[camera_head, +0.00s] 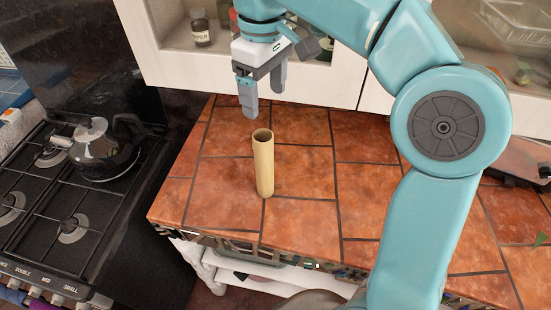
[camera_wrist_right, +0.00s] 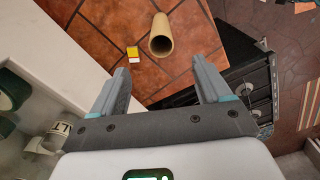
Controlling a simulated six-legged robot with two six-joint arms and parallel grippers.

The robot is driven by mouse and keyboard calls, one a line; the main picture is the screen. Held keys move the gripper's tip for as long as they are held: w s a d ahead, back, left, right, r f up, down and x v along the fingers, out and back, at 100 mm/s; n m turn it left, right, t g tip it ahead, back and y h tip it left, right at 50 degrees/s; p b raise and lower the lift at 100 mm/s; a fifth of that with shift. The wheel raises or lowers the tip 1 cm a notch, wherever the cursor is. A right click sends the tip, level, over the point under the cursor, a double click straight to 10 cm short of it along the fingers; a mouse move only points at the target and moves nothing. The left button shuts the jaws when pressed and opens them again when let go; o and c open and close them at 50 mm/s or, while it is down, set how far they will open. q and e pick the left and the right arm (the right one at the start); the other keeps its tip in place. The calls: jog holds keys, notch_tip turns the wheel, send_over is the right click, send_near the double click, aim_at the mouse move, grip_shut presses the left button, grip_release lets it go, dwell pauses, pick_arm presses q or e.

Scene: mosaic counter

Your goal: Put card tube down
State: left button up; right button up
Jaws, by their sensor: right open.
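The card tube (camera_head: 263,165) is a tan hollow cylinder standing upright on the tiled counter (camera_head: 305,205), with its open top showing. My right gripper (camera_head: 262,98) is open and empty above and slightly behind the tube, apart from it. In the right wrist view the tube (camera_wrist_right: 161,40) shows beyond the two spread fingertips (camera_wrist_right: 160,80), with nothing between them. My left gripper is in neither view.
A black stove (camera_head: 70,215) with a kettle (camera_head: 102,150) stands left of the counter. White cabinets (camera_head: 325,80) hold jars behind it. In the wrist view, a small yellow-and-white item (camera_wrist_right: 133,54) lies near the tube. Counter tiles right of the tube are clear.

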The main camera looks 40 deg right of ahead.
aim_at(264, 149)
jog(key=f, duration=0.5)
jog(key=f+b, duration=0.1)
jog(key=f, duration=0.4)
jog(key=shift+w+a+f, duration=0.1)
jog(key=shift+a+f, duration=0.05)
jog(key=shift+a, duration=0.05)
jog(key=shift+f, duration=0.3)
jog(key=shift+w+f, duration=0.1)
jog(key=shift+f, duration=0.15)
notch_tip(264, 149, down, 5)
jog(key=shift+w+d+r, duration=0.1)
jog(key=shift+d, duration=0.05)
jog(key=shift+a+r, duration=0.1)
jog(key=shift+a, duration=0.1)
jog(key=shift+d, duration=0.15)
jog(key=c, duration=1.4)
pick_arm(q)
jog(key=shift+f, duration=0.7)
